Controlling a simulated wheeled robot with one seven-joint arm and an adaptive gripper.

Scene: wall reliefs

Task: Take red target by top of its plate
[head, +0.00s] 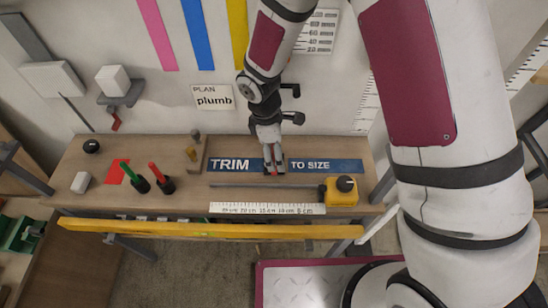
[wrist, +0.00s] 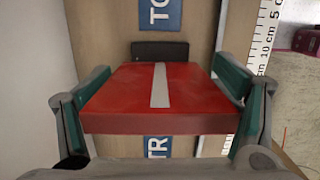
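The red target (wrist: 130,95) is a red plate with a white stripe down its middle. It fills the space between the fingers of my gripper (wrist: 161,82) in the wrist view. The two teal-padded fingers lie along its left and right sides, with hardly any gap. Whether they press on it cannot be told. In the head view my gripper (head: 271,163) points down over the blue sign on the bench, with a little red showing between the fingers. A dark block (wrist: 160,50) sits just beyond the plate in the wrist view.
The wooden bench (head: 110,155) bears a blue "TRIM TO SIZE" sign (head: 325,165). A yellow tape measure (head: 340,192) and a white ruler (head: 265,209) are in front. Green (head: 133,175) and red (head: 158,177) handled tools stand left. A yellow bar (head: 210,230) runs along the front.

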